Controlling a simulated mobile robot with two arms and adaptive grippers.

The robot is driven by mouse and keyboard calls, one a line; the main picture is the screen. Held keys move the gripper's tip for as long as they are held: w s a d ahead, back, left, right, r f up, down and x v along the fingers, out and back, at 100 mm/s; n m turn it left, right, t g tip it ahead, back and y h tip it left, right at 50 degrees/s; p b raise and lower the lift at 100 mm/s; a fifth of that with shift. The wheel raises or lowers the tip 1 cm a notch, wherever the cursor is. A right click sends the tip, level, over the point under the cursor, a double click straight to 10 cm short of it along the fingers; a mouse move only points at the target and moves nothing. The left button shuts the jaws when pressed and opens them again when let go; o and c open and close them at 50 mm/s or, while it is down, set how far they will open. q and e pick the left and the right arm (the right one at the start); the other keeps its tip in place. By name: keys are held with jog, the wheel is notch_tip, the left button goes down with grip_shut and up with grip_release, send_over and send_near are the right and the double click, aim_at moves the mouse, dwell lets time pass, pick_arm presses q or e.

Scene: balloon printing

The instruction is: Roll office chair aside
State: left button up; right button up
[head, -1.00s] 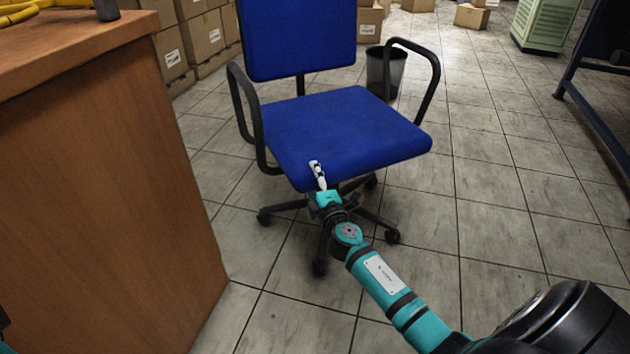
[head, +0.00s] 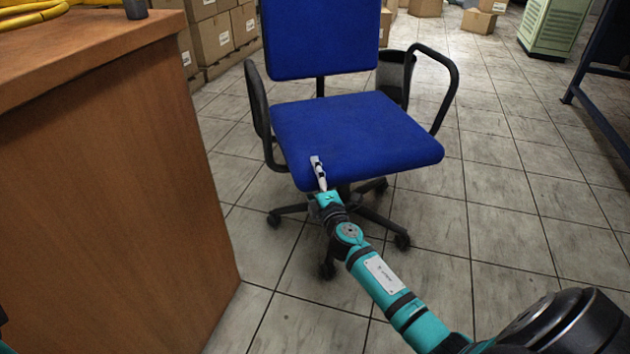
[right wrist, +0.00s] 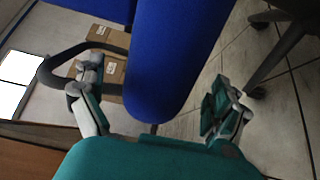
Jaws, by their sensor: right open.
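The blue office chair (head: 355,135) stands on the tiled floor with its seat and backrest facing me. It has black armrests and a black five-star base on casters. My right gripper (head: 318,172) is at the front edge of the seat, left of its middle. In the right wrist view, the open fingers of my right gripper (right wrist: 158,108) lie on either side of the blue seat edge (right wrist: 170,70). I cannot tell whether they touch it. My left gripper is not in view.
A wooden counter (head: 110,180) fills the left side, close to the chair. A dark bin (head: 394,78) stands behind the right armrest. Cardboard boxes (head: 215,40) line the back, and a green cabinet (head: 553,25) is at the back right. Floor (head: 520,200) right of the chair is free.

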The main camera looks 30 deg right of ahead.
jog(key=shift+d, duration=0.1)
jog(key=shift+s, duration=0.55)
jog(key=v, duration=1.1)
